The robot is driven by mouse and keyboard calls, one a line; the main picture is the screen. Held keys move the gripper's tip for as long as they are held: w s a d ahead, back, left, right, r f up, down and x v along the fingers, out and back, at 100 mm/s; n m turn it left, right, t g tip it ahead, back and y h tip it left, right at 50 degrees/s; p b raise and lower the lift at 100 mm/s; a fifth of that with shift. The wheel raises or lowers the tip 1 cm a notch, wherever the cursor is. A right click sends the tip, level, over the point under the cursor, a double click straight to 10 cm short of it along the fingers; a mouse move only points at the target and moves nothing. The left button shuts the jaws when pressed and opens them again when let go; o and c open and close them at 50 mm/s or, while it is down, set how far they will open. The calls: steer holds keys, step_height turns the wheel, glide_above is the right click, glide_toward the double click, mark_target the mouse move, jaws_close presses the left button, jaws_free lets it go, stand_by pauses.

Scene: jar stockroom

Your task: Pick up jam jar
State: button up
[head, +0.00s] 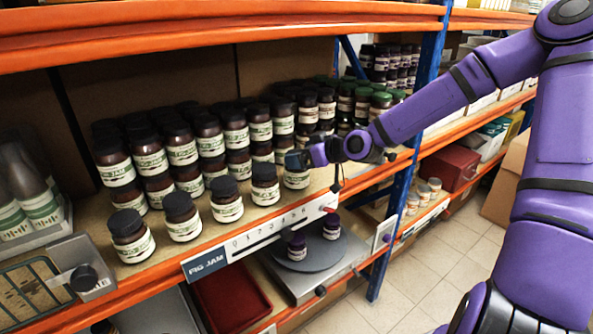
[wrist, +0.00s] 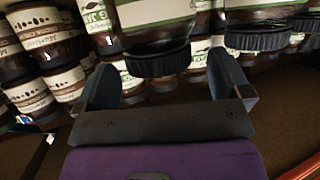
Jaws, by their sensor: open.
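Dark jam jars with black lids and cream-and-green labels stand in rows on the shelf. Front-row jars include one at the left end (head: 131,238), one in the middle (head: 226,200) and one farther right (head: 265,184). My gripper (head: 298,160) is at the right end of the front row, partly hiding a jar (head: 296,180). In the wrist view, which looks upside down, my gripper (wrist: 168,85) is open and empty. One jar (wrist: 155,32) lines up with the gap between the fingers; I cannot tell whether it is inside the gap.
A FIG JAM sign (head: 207,263) is on the shelf edge. Stacked jars (head: 181,150) crowd behind the front row. An orange beam (head: 180,28) runs above, and a blue post (head: 415,140) stands right. Below are a round grey plate (head: 305,258) with two jars and a red tray (head: 228,296).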

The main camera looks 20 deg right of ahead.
steer(key=shift+x, duration=1.15)
jaws_close()
